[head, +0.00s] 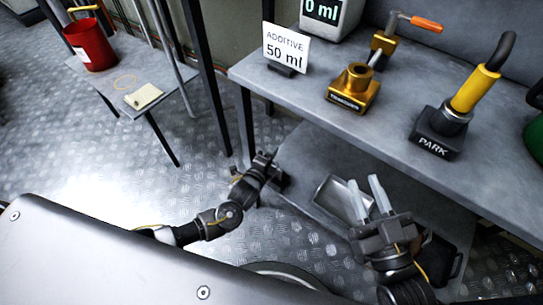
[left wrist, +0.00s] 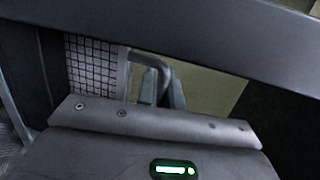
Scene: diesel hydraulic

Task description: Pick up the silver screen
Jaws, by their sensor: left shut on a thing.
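My left gripper (head: 268,170) is low at the left end of the bench, beside the lower shelf. In the left wrist view its fingers (left wrist: 163,88) are shut at a bent silver handle. The handle joins a silver-framed screen with a dark grid mesh (left wrist: 92,64), partly hidden by a grey bar and my gripper body. I cannot make out the screen in the head view. My right gripper (head: 368,194) is open and empty in front of the bench, its two pale fingers apart and pointing up.
The bench top (head: 400,120) carries an additive sign (head: 287,46), a brass block (head: 353,88) and a yellow-handled tool in the PARK base (head: 437,133). A silver tray (head: 330,197) lies on the lower shelf. A red bucket (head: 90,43) stands on a side table. Open floor lies at left.

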